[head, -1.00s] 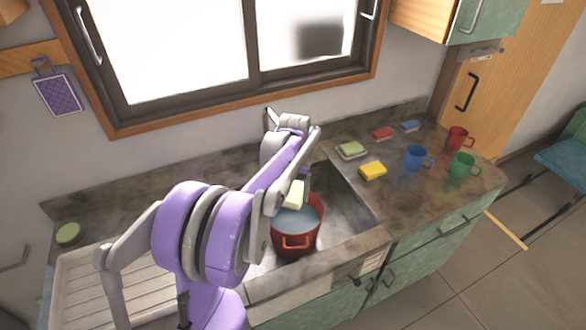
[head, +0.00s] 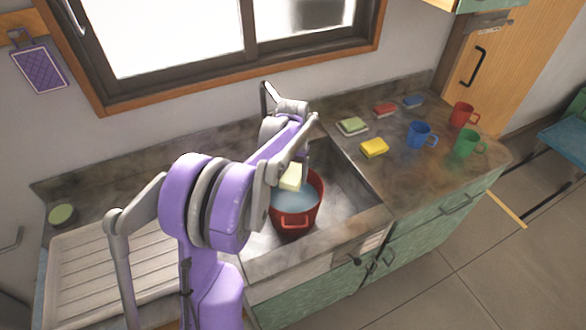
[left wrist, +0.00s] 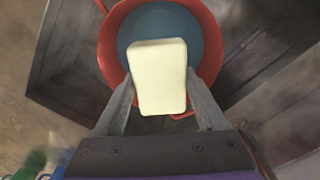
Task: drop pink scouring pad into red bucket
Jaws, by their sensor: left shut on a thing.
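My left gripper (left wrist: 158,92) is shut on a pale cream-yellow pad (left wrist: 158,72). In the head view the pad (head: 291,177) shows over the far part of the red bucket (head: 296,221), and the forearm partly covers the fingers. The bucket stands in the sink and holds blue-grey liquid. In the left wrist view the bucket's rim (left wrist: 107,50) surrounds the pad on most sides, with the liquid behind it. I see no clearly pink pad. My right gripper is not in view.
On the counter right of the sink lie a yellow sponge (head: 374,148), a green one (head: 352,126), a red one (head: 385,109) and a blue one (head: 413,101). A drainboard (head: 95,265) is at left.

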